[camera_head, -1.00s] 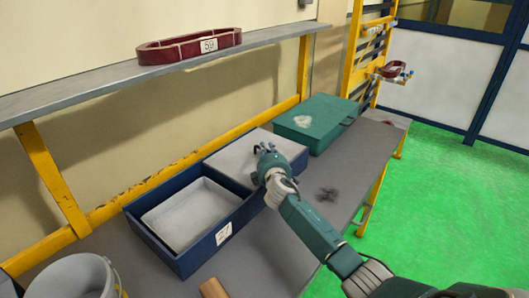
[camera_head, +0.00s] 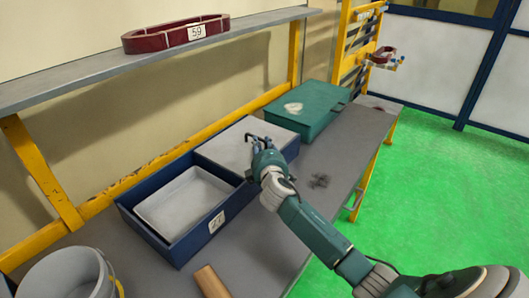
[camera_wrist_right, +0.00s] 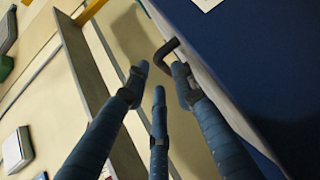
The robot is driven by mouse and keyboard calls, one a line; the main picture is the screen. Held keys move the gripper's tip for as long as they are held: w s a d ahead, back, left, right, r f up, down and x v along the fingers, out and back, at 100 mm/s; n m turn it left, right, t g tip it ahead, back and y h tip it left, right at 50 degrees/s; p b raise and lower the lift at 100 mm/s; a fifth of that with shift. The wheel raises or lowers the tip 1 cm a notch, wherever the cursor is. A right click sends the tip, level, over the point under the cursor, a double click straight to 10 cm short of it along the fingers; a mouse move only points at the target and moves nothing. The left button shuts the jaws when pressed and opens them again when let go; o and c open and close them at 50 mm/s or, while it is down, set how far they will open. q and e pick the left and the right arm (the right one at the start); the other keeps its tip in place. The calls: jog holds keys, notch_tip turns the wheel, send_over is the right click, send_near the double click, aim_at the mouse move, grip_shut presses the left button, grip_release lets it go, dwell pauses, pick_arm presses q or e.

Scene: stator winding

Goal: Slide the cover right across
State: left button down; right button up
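The pale grey cover (camera_head: 232,145) lies over the right part of the blue box (camera_head: 185,250). The left part of the box is open and shows a pale inner tray (camera_head: 180,204). My right gripper (camera_head: 258,142) is at the cover, near its front edge. In the right wrist view a dark bent handle (camera_wrist_right: 167,47) sits close to the fingertips of the right gripper (camera_wrist_right: 161,76). The fingers stand apart there, and I see no clear grip on the handle. My left gripper is in neither view.
A green case (camera_head: 306,112) stands just right of the box. A bucket (camera_head: 62,278) and a brown cylinder (camera_head: 211,282) are at the front left. A shelf (camera_head: 80,86) above holds a dark red coil marked 59 (camera_head: 165,39). The bench in front is mostly clear.

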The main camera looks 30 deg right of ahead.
jog(key=v, duration=0.6)
dwell(0.5)
